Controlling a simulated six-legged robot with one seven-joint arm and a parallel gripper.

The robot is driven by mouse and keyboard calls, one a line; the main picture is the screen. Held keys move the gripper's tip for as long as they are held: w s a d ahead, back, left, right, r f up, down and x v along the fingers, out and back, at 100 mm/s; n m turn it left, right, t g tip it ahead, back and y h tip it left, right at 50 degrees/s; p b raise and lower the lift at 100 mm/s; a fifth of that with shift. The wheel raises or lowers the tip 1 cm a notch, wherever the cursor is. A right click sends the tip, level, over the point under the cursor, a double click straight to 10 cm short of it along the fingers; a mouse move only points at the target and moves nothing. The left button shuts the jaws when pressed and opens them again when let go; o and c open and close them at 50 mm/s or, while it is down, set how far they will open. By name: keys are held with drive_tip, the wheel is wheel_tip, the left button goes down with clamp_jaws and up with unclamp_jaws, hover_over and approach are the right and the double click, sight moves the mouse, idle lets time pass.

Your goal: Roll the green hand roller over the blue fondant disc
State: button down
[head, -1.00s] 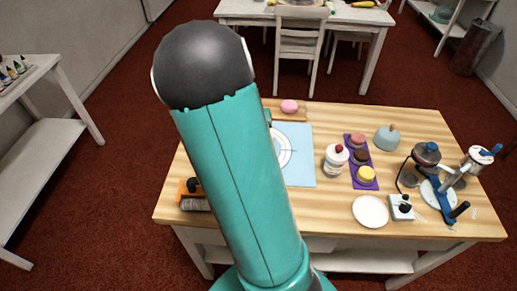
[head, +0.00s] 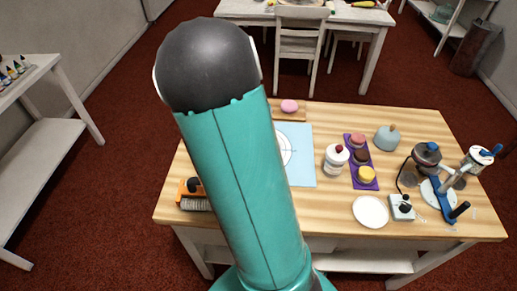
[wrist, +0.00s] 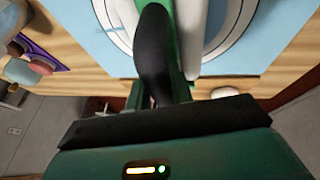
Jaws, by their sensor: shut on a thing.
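In the wrist view my gripper (wrist: 164,92) is shut on the black handle of the green hand roller (wrist: 153,50). The roller's green frame and its white cylinder (wrist: 194,40) lie over a round ringed outline on a light blue mat (wrist: 275,50). Pale blue shows inside the rings, but I cannot clearly tell the blue fondant disc from the mat. Whether the cylinder touches the surface is unclear. In the head view the mat (head: 301,168) lies on the table, with part of the white round outline showing. My arm hides my gripper and the roller there.
Right of the mat stand a white jar (head: 335,160), a purple tray (head: 349,142) with round cakes, a white plate (head: 370,211) and a blue-and-white stand (head: 440,200). A pink piece (head: 290,106) sits behind the mat.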

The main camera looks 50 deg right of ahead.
drive_tip(key=shift+r, duration=2.2)
